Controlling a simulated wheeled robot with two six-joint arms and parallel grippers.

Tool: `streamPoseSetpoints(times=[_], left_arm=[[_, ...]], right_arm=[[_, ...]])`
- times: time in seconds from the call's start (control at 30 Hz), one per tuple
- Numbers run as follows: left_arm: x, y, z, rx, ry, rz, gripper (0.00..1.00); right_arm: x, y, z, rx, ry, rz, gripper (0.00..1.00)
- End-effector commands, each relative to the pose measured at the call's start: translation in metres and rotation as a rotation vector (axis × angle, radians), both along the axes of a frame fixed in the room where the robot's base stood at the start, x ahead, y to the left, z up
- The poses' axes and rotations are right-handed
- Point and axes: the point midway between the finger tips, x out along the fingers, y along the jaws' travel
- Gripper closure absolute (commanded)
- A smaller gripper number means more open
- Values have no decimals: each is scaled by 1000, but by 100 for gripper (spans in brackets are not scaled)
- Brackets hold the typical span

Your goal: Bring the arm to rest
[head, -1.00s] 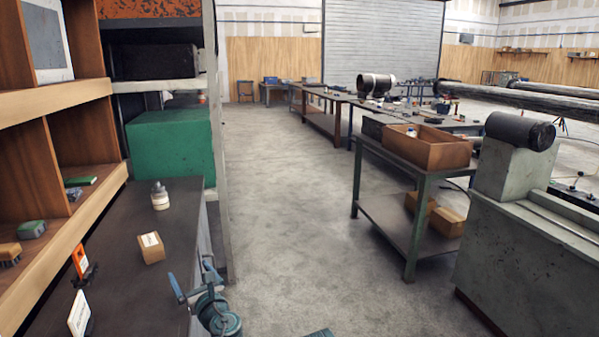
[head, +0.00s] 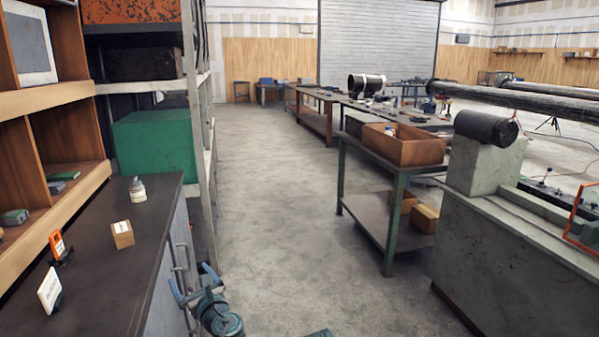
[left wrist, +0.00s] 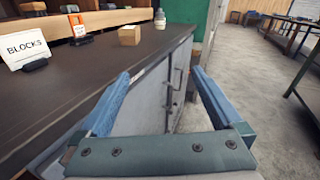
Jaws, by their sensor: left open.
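My left gripper (head: 194,286) is low in the head view, beside the front of the dark-topped cabinet, over the aisle edge. In the left wrist view its two blue fingers (left wrist: 161,75) are spread apart with nothing between them. The grey cabinet front shows beyond the gap. The gripper holds nothing and appears apart from the cabinet.
The dark counter (head: 95,275) carries a small carton (head: 122,235), a bottle (head: 137,190) and a white "BLOCKS" sign (left wrist: 25,49). A green-legged table with an open box (head: 405,148) and a grey machine (head: 500,240) stand right. The floor aisle (head: 270,220) between is clear.

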Motion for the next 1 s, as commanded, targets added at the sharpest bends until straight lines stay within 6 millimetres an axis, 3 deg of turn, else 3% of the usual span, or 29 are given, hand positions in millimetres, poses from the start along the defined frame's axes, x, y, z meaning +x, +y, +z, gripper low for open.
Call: streamPoseSetpoints(times=[0.27,0.57,0.67,0.8,1.0], left_arm=[[-11,-4,-9,-259,-74,76,0],[-41,-26,-39,-760,-195,288,0],[-60,-46,-55,-992,-238,428,0],[-103,-98,-81,-1355,-286,755,0],[-171,-175,-96,-1620,-293,1256,0]], right_arm=[[0,0,15,0,0,0,34],[0,0,42,0,0,0,34],[0,0,57,0,0,0,34],[0,0,83,0,0,0,34],[0,0,107,0,0,-1,34]])
